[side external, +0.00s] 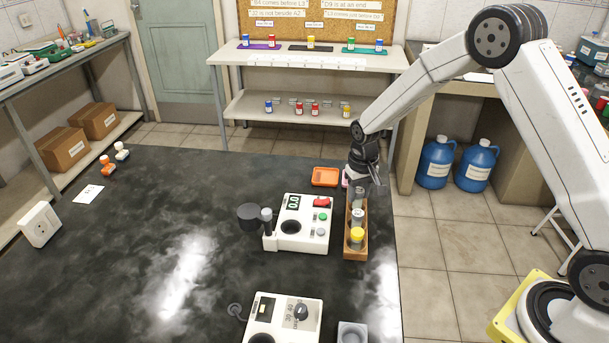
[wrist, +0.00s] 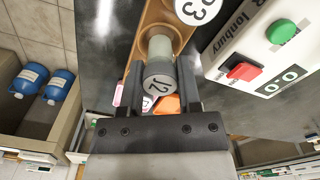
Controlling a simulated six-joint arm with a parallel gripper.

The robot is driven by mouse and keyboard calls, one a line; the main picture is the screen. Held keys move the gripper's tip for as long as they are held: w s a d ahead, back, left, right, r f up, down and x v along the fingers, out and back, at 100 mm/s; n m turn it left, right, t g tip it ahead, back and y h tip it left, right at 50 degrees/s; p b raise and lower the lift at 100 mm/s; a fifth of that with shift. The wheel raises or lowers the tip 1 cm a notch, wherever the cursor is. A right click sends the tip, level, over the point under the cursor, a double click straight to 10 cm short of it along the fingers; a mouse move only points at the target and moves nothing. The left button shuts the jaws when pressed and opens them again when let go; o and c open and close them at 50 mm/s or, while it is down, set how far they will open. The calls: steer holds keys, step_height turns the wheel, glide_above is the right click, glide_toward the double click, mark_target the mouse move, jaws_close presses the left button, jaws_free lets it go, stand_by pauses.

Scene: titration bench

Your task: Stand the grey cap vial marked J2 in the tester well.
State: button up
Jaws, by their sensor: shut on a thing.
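The grey cap vial marked J2 (wrist: 159,80) is between the two fingers of my gripper (wrist: 160,90) in the wrist view, its cap toward the camera and its clear body beyond. My gripper is shut on it. In the side view my gripper (side external: 366,178) is over the back part of the wooden rack (side external: 346,240). I cannot tell whether the vial's base is clear of the rack. The white tester (side external: 302,210) is left of the rack, with a dark round well (side external: 291,227) and a 0.0 display. It also shows in the wrist view (wrist: 245,48).
A black round part on a post (side external: 250,216) is at the tester's left. A second white device with a knob (side external: 283,322) and a grey block (side external: 352,334) are in front. An orange tray (side external: 325,177) lies behind.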

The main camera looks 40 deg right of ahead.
mark_target(359, 190)
steer(key=shift+r, duration=2.8)
steer(key=shift+w+a, duration=0.25)
steer(key=shift+a, duration=0.35)
steer(key=w+a+n, duration=0.1)
steer(key=a, duration=0.7)
steer(key=w+a+r+n, duration=0.1)
steer(key=a+n, duration=0.1)
steer(key=a, duration=0.7)
steer(key=shift+w+r, duration=0.25)
steer(key=shift+w, duration=0.1)
steer(key=shift+a+f, duration=0.1)
steer(key=shift+f, duration=0.1)
steer(key=shift+f, duration=1.9)
steer(key=shift+f, duration=1.6)
